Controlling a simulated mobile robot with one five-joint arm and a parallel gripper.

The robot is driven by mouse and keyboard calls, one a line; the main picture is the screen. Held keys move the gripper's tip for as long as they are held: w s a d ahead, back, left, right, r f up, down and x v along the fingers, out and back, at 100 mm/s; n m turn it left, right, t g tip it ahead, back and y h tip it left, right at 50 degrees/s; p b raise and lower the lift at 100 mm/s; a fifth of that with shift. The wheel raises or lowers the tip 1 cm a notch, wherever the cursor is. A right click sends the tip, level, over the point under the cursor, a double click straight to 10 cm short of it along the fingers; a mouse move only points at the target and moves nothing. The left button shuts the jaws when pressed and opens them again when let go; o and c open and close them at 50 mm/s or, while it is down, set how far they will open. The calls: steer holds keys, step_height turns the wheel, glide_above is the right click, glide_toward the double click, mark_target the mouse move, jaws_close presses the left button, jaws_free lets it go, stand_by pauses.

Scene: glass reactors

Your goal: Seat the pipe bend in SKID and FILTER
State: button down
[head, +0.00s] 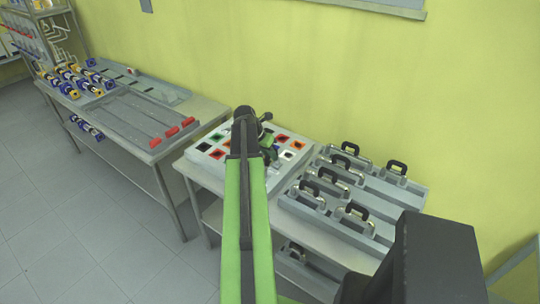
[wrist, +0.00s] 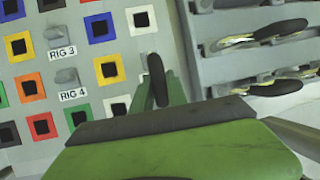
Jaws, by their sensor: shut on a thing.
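My gripper (head: 262,122) is at the end of the green arm, above the panel of coloured squares in the head view. In the wrist view a broad green piece with a dark edge fills the bottom. A narrow dark piece (wrist: 157,80) stands up beyond it, over the panel's right edge. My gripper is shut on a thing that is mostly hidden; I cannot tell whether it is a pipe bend. Pale bent tubes (head: 57,30) hang on a rack at the far left. No SKID or FILTER label is readable.
The panel (wrist: 85,20) carries coloured squares with dark centres, grey hooks and labels RIG 3 and RIG 4. Right of it, grey trays (head: 408,193) hold black-handled items. The left table (head: 204,108) bears blue-and-yellow parts and red-ended rails. Open floor (head: 70,230) lies at lower left.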

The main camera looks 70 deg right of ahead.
steer(key=shift+f+b, duration=0.2)
steer(key=shift+b, duration=0.1)
stand_by(0.4)
steer(key=c, duration=1.2)
jaws_free()
steer(key=shift+c, duration=0.2)
steer(key=shift+r+p, duration=4.55)
steer(key=shift+p, duration=0.05)
steer(key=shift+f, duration=0.1)
